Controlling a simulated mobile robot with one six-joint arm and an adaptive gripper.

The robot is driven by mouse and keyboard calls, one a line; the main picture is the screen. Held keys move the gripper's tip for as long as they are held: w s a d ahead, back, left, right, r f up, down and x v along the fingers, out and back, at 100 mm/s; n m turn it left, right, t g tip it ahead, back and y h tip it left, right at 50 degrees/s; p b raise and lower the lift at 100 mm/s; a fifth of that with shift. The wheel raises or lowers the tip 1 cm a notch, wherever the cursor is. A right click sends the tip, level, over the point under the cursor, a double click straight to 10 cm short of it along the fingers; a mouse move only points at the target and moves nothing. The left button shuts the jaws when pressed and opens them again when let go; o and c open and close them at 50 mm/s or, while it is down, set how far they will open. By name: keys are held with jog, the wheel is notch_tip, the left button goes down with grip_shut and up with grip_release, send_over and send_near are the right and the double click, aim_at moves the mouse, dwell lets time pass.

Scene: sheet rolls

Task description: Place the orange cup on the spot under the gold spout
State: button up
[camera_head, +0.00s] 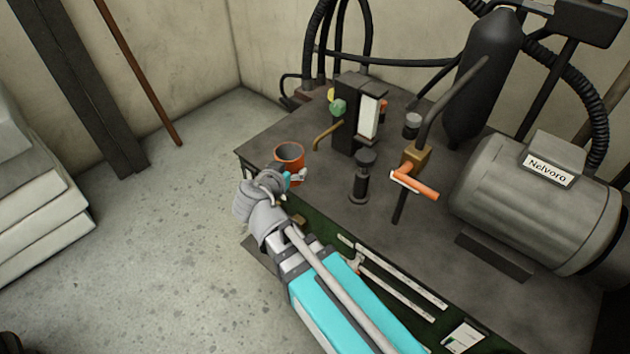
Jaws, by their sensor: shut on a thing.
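The orange cup (291,162) is upright, with its dark open mouth facing up, near the table's left corner. My gripper (292,178) is at the cup's near side and is shut on it; the arm hides part of the contact. The gold spout (325,133) is a short bent pipe coming out of the left side of a dark block. The cup is just left of and nearer than the spout's end. I cannot make out a marked spot under the spout, nor tell whether the cup touches the table.
The dark table (420,245) carries a black knob post (362,178), a brass valve with an orange handle (418,185) and a grey motor (530,200). The dark block (352,112) stands behind the spout.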

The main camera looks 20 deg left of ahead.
jog(key=w+a+f+m+h+b, duration=0.1)
jog(key=a+f+b, duration=0.3)
jog(key=f+b, duration=0.4)
jog(key=w+a+f+m+g+h+b, duration=0.1)
jog(key=a+f+m+h+b, duration=0.2)
jog(key=f+b, duration=0.5)
jog(key=shift+w+a+f+m+h, duration=0.3)
jog(key=shift+a+f+h, duration=0.15)
jog(key=shift+h, duration=0.25)
jog(key=shift+d, duration=0.1)
jog(key=w+d, duration=0.1)
jog(key=w, duration=0.3)
jog(key=w+d, duration=0.2)
jog(key=w, duration=0.2)
jog(key=w+d, duration=0.2)
jog(key=w, duration=0.2)
jog(key=shift+w+d, duration=0.15)
jog(key=shift+d, duration=0.1)
jog(key=w, duration=0.1)
jog(key=w+d, duration=0.1)
jog(key=w, duration=0.2)
jog(key=shift+d, duration=0.4)
jog(key=shift+f+b, duration=0.3)
jog(key=shift+f, duration=0.05)
jog(key=shift+f, duration=0.15)
